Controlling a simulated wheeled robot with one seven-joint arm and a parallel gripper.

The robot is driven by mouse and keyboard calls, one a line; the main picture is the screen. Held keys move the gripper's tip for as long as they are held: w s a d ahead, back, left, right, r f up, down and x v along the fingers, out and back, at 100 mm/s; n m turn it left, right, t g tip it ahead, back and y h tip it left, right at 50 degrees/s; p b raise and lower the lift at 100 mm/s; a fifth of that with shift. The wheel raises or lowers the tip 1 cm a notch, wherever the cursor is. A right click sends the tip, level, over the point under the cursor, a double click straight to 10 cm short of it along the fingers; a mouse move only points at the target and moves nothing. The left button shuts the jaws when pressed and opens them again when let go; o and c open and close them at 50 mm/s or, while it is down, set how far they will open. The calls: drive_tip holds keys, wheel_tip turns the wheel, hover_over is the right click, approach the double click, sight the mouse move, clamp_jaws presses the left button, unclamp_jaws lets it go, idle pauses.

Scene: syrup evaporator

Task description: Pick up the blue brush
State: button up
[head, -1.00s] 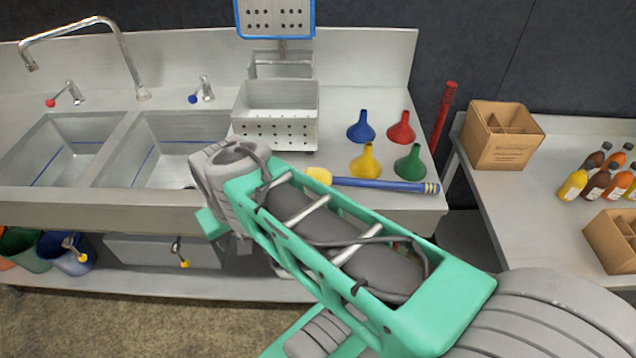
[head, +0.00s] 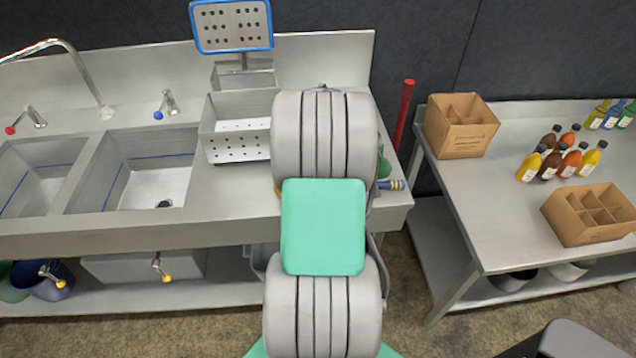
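The blue brush lies on the steel sink counter (head: 235,205). Only the end of its blue handle (head: 392,185), with yellow bands, shows to the right of my arm. The rest of the brush is hidden behind my grey and green arm. My gripper is not visible; my arm links fill the middle of the head view and cover that part of the counter. I cannot tell how near the gripper is to the brush.
A perforated steel basket (head: 237,130) stands left of my arm. A green funnel (head: 384,165) shows partly beside it. A red pole (head: 404,112) leans behind the counter's right end. The right table (head: 480,210) holds cardboard boxes (head: 461,126) and several bottles (head: 558,160).

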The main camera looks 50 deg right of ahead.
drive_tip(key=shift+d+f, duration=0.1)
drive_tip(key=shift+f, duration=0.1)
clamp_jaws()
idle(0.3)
